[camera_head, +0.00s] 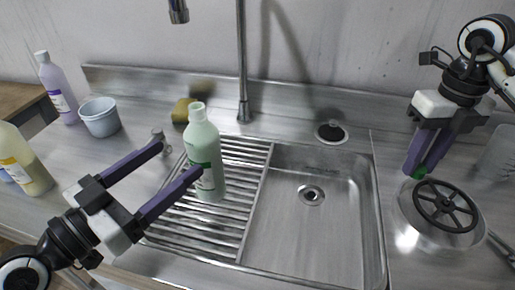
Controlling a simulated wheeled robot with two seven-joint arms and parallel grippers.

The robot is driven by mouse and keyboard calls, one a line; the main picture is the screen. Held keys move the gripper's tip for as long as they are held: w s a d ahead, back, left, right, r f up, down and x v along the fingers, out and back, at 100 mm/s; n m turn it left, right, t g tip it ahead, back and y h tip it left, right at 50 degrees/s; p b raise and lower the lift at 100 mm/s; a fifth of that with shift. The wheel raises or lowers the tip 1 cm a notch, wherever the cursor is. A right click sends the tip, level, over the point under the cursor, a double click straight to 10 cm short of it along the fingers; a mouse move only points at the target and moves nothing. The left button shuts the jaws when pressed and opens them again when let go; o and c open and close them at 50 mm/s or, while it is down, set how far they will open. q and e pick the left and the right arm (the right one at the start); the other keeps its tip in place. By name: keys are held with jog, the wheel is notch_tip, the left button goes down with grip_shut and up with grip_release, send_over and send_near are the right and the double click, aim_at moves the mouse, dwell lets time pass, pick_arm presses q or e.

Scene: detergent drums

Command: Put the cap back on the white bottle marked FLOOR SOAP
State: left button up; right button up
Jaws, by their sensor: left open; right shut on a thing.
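The pale, white-green bottle (203,150) with a green label stands upright on the ribbed drainboard (232,222). Its neck is bare, with no cap on it; the label's words are too small to read. My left gripper (178,158) is open at the bottle's left side. Its nearer fingertip overlaps the bottle's left edge in the picture; contact cannot be told. My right gripper (422,160) points down at the right and is shut on a small green cap (418,173), mostly hidden between the fingertips, close to the counter beside a round steel lid.
The sink basin (330,235) lies between the grippers, empty. The steel lid with a black wheel handle (445,206) is at right. A grey-blue tub (100,118) and other bottles stand left.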

aim_at(187, 150)
jog(key=shift+s, duration=0.1)
pick_arm(q)
jog(key=p+x, duration=0.2)
jog(key=x, duration=0.4)
jog(key=shift+d, duration=0.1)
pick_arm(e)
notch_tip(187, 150, up, 2)
pick_arm(q)
jog(key=shift+w+d+f, duration=0.1)
jog(key=shift+w+d, duration=0.05)
jog(key=shift+w, duration=0.1)
jog(key=x, duration=0.1)
jog(key=p+x, duration=0.1)
jog(key=x, duration=0.2)
jog(key=shift+d+f, duration=0.3)
jog(key=shift+d, duration=0.15)
pick_arm(e)
jog(key=shift+r, duration=0.6)
pick_arm(q)
jog(key=shift+w+d+f, duration=0.15)
jog(key=shift+w+d, duration=0.1)
jog(key=shift+w, duration=0.1)
